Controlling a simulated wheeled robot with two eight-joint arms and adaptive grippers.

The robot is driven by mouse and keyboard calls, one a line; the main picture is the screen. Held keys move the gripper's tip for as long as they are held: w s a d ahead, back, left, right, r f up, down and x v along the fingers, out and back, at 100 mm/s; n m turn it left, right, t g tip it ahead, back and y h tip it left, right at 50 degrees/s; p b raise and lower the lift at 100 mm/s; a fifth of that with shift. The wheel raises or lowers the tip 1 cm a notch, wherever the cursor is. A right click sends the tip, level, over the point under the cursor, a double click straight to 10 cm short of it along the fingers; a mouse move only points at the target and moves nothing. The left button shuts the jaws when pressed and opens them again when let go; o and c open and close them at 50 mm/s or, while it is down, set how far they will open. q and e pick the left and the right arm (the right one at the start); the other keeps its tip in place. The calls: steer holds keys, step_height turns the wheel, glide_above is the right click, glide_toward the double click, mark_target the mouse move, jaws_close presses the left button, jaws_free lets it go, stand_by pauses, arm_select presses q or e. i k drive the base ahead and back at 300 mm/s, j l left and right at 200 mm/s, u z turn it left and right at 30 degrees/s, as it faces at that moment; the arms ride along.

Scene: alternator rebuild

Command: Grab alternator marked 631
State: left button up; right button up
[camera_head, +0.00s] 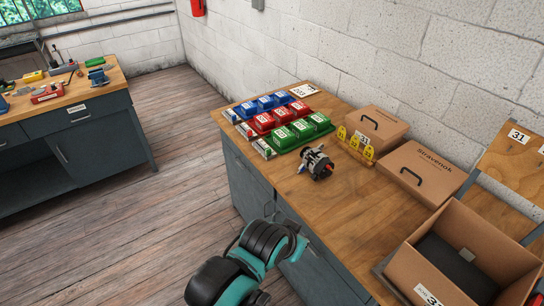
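One alternator (318,163), a grey metal body with dark and red parts, lies on the wooden top of the workbench (350,210), in front of the colored bins. No number can be read on it at this size. One of my arms, teal and black, shows at the bottom centre, in front of the bench and apart from the alternator. I cannot make out gripper fingers on it, and no second arm is in view.
Blue (265,103), red (281,119) and green bins (302,131) stand left of the alternator. Yellow markers (355,145) and closed cardboard boxes (421,172) stand right. An open cardboard box (425,268) is at lower right. The bench top before the alternator is clear. Another bench (105,92) stands left.

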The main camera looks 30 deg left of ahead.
mark_target(313, 159)
steer(key=u, duration=0.75)
steer(key=z, duration=0.35)
steer(key=i+j+z, duration=0.1)
steer(key=z, duration=0.3)
steer(key=j+z, duration=0.25)
steer(key=z, duration=0.15)
steer(key=i+j+z, duration=0.1)
steer(key=j+z, duration=0.15)
steer(key=z, duration=0.15)
steer(key=j+z, duration=0.2)
steer(key=z, duration=0.2)
steer(key=j, duration=1.2)
